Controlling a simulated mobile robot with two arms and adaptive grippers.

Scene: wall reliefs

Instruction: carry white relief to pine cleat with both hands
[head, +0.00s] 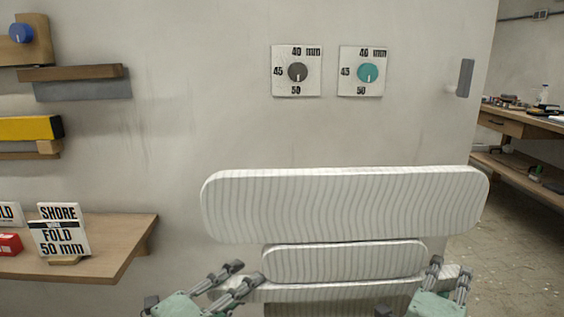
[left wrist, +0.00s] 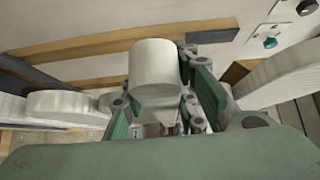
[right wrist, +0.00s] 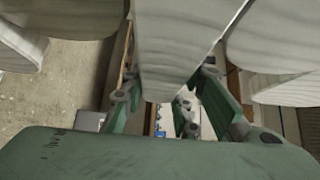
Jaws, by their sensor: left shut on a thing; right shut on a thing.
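The white relief (head: 345,205) is a stack of pale, rounded, wavy-grooved slabs, roughly level in front of the wall in the head view. My left gripper (head: 236,278) is shut on its lower left part, and my right gripper (head: 450,280) on its lower right part. In the left wrist view the relief's white end (left wrist: 155,70) sits between the left fingers. In the right wrist view a grooved slab (right wrist: 175,45) sits between the right fingers. A long pale wooden strip (left wrist: 110,43) on the wall shows in the left wrist view; I cannot tell whether it is the pine cleat.
Two dial plates (head: 297,71) (head: 362,71) and a grey handle (head: 465,78) are on the wall above. At left are a wooden shelf (head: 110,240) with signs and several wall-mounted blocks (head: 75,73). A workbench (head: 510,122) stands far right.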

